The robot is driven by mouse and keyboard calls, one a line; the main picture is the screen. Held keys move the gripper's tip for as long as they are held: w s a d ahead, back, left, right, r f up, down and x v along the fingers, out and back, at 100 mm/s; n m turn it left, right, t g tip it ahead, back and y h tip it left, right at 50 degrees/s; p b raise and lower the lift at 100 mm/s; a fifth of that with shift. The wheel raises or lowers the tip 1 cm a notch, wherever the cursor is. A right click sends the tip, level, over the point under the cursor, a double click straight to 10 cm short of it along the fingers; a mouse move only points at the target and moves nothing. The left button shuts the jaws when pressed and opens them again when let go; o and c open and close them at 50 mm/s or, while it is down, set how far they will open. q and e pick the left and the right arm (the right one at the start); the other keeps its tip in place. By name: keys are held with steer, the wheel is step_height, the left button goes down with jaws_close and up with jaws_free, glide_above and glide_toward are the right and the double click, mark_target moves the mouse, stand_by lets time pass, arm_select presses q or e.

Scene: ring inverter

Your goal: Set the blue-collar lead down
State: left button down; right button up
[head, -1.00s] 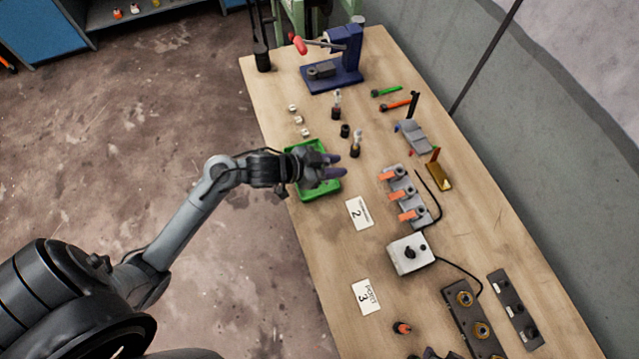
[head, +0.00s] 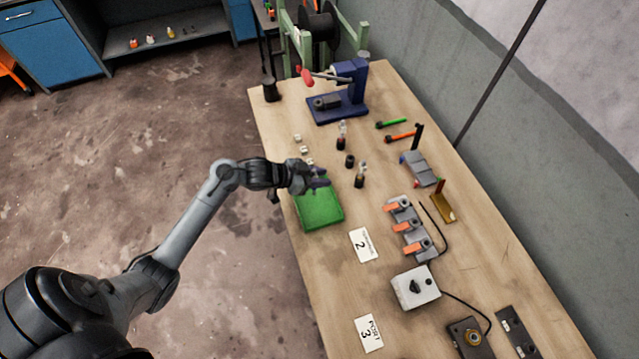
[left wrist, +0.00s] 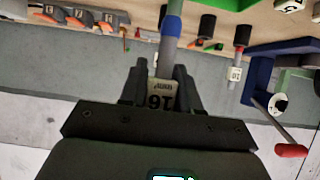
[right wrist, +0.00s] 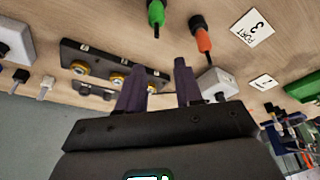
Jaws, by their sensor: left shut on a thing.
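My left gripper (head: 320,178) is at the far edge of the green tray (head: 322,215) in the head view. In the left wrist view its fingers (left wrist: 163,80) are shut on the blue-collar lead. The lead's blue collar (left wrist: 172,26) shows beyond the fingertips, and a white tag (left wrist: 161,95) marked 16 sits between the fingers. The lead's far end is cut off by the top of that view. My right gripper (right wrist: 158,85) shows only in the right wrist view, open and empty.
Two tagged upright pieces (head: 342,136) (head: 360,175) and a black cylinder (head: 350,161) stand right of my left gripper. Small white blocks (head: 303,150) lie beyond it. A blue press (head: 340,103) stands farther back. A row of orange-lever clamps (head: 409,228) is to the right.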

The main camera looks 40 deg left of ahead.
arm_select(q)
step_height(320, 180, down, 4)
steer(key=shift+r, duration=0.15)
stand_by(0.3)
steer(key=shift+f, duration=0.2)
steer(key=c, duration=0.8)
jaws_free()
steer(key=shift+r, duration=0.1)
